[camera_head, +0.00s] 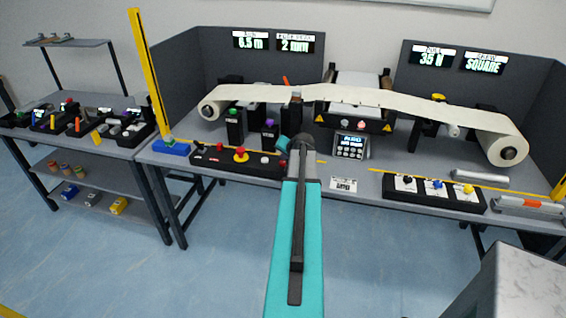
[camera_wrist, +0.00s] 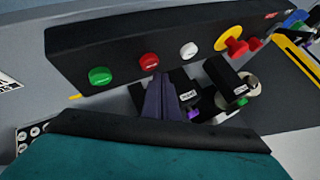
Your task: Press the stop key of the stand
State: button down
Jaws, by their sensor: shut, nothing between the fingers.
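The black control box of the stand (camera_head: 215,162) lies along the front of the bench. In the wrist view the box (camera_wrist: 125,45) carries a green key (camera_wrist: 100,76), a red key (camera_wrist: 149,61), a white key (camera_wrist: 189,50) and a red knob on a yellow base (camera_wrist: 230,43). The lettering on the keys is too small to read. My gripper (camera_wrist: 158,80) is shut and empty, its tips just below the red key in the picture; I cannot tell whether they touch it.
Behind the box stand dark posts (camera_head: 233,125), one with a green top. A pale web runs between two rolls (camera_head: 210,110). A small display (camera_head: 351,145) and a black switch panel (camera_head: 440,195) lie to the right. A yellow upright (camera_head: 150,75) stands at left.

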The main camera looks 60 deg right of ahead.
aim_at(284, 164)
jog(key=shift+r+p, duration=1.1)
jog(key=shift+r, duration=1.45)
